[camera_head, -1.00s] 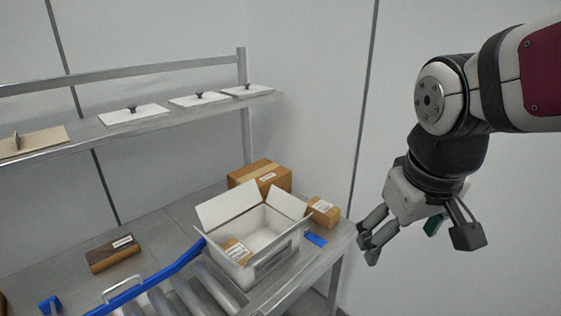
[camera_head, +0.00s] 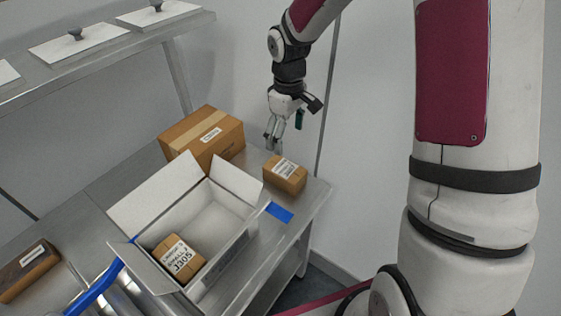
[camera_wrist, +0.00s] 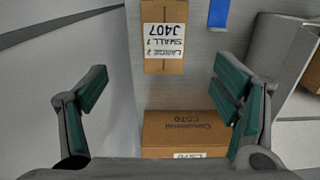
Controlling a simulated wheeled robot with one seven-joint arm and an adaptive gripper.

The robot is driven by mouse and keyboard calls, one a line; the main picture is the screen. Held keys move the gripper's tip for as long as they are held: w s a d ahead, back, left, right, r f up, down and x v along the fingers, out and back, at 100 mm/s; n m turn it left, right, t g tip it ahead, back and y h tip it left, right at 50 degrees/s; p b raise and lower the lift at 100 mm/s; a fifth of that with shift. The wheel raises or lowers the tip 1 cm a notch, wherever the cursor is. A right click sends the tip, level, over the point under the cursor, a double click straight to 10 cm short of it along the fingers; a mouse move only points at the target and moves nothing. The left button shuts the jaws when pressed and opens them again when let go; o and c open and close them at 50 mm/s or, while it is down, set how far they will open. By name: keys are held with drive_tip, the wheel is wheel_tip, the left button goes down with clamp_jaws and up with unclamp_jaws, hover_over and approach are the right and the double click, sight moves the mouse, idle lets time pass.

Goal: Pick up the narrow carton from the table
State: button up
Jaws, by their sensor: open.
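A small narrow brown carton (camera_head: 285,174) with a white label lies on the table's right end, behind the blue patch. In the wrist view this carton (camera_wrist: 164,58) shows at the top middle, its label reading J407. My gripper (camera_head: 284,130) is above the table's far right corner, beyond the carton and apart from it. In the wrist view my gripper (camera_wrist: 160,97) is open, its green-padded fingers wide apart with nothing between them. The carton is ahead of the fingers, not between them.
A larger taped carton (camera_head: 222,140) stands close by on the left. An open white box (camera_head: 131,219) holds another small carton (camera_head: 178,258). A wall is close behind my gripper; a shelf (camera_head: 110,64) runs upper left.

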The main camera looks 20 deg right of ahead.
sight(285, 168)
wheel_tip(285, 168, down, 8)
drive_tip(key=shift+r, duration=0.1)
drive_tip(key=shift+s+a+f+p, duration=0.1)
drive_tip(key=shift+a+f+p, duration=0.1)
drive_tip(key=shift+f, duration=1.25)
drive_tip(key=shift+s+a+f+p, duration=0.1)
drive_tip(key=shift+f+p, duration=0.05)
drive_tip(key=shift+f, duration=1.25)
drive_tip(key=c, duration=1.4)
